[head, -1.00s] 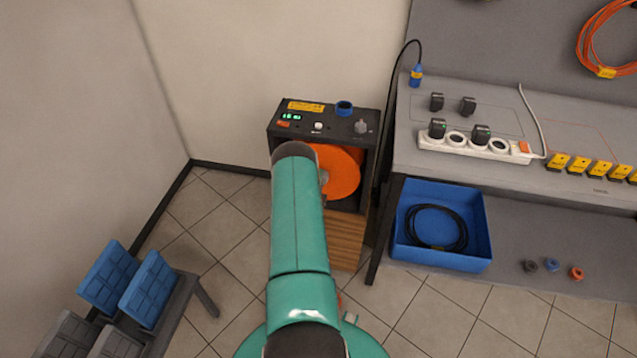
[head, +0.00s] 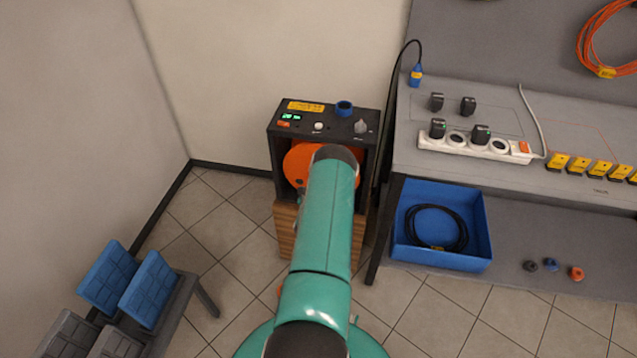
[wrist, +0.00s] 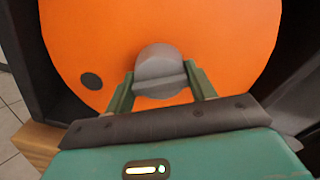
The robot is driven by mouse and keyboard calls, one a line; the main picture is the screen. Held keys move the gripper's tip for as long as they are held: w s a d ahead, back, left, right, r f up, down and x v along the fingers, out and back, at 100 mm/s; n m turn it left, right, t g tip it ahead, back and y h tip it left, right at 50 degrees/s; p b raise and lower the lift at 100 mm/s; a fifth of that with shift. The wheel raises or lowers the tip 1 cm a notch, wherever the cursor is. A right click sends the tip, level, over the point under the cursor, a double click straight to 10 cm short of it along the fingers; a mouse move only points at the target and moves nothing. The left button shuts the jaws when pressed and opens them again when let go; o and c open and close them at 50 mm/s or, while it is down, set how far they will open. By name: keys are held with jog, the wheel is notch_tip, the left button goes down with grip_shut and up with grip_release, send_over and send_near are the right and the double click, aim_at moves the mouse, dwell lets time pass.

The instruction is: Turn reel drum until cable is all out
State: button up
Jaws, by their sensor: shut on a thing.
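The reel drum's orange face (head: 297,165) shows inside a dark open-fronted box (head: 275,150); my arm covers its right part. In the wrist view the orange drum (wrist: 215,45) fills most of the picture, with a dark round spot (wrist: 91,81) at lower left. My gripper (wrist: 160,84) is shut on a grey round knob (wrist: 158,62) on the drum's face, one finger on each side. My arm hides the gripper in the head view. A black cable (head: 391,110) hangs from a blue plug (head: 416,76) beside the box. No cable shows on the drum.
The box top has a green-lit display (head: 290,117), knobs and a blue ring (head: 344,107). A bench (head: 560,100) with a white power strip (head: 475,145) stands right. Below is a blue tray (head: 470,262) with coiled black cable. A low rack (head: 185,310) stands left.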

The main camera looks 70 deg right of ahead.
jog(key=shift+d+r+m, duration=0.1)
jog(key=shift+m, duration=0.5)
jog(key=o, duration=1.4)
jog(key=s+a, duration=0.2)
jog(key=a, duration=1.1)
jog(key=shift+a, duration=0.4)
